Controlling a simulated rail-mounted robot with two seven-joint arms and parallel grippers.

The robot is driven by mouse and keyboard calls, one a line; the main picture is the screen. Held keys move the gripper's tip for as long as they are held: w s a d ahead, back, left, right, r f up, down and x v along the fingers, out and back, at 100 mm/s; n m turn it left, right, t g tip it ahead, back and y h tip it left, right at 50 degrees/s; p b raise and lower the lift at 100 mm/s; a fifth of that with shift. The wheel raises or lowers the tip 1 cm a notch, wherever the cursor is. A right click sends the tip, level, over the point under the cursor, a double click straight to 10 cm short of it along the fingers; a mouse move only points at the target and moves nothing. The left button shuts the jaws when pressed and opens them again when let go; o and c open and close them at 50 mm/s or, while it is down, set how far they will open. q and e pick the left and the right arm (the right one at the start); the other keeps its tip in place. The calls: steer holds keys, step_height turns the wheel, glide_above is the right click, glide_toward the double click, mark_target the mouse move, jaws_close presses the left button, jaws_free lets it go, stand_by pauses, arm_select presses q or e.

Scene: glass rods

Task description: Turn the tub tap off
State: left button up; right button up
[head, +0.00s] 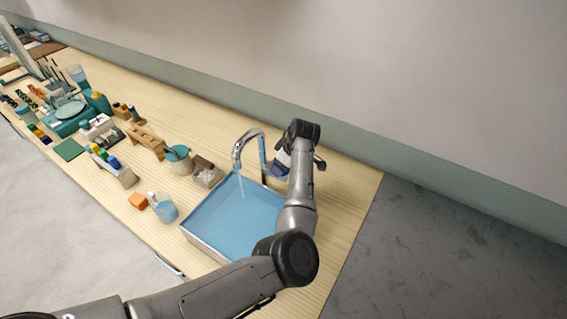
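My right gripper is not in view.
A small box of pale pieces (207,173), a teal-topped pot (179,160), a clear cup of blue liquid (164,208) and an orange block (138,201) stand left of the tub. More items crowd the bench's far left. The bench's right end is clear.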

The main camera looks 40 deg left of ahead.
arm_select(q)
steer(key=c, duration=0.7)
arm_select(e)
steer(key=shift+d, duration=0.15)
arm_select(q)
steer(key=shift+r+m+p, duration=0.1)
steer(key=shift+m+p, duration=0.2)
steer(key=shift+p, duration=0.2)
steer(key=m+t+p, duration=0.1)
steer(key=m+p, duration=0.3)
steer(key=p, duration=0.1)
steer(key=m+t+h+p, duration=0.1)
steer(key=m+p, duration=0.3)
steer(key=p, duration=0.1)
steer(key=m+t+p, duration=0.2)
steer(key=m+p, duration=0.1)
steer(key=p, duration=0.3)
steer(key=shift+s+a+r+m+h, duration=0.15)
steer(key=shift+s+m+h, duration=0.2)
steer(key=shift+m+h, duration=0.05)
steer(key=shift+a+m+t+h+p, duration=0.1)
steer(key=shift+m+t+h+p, duration=0.25)
steer(key=shift+m+p, duration=0.65)
steer(key=shift+f+m+h, duration=0.25)
steer(key=shift+m+h, duration=0.4)
steer(key=shift+m, duration=1.05)
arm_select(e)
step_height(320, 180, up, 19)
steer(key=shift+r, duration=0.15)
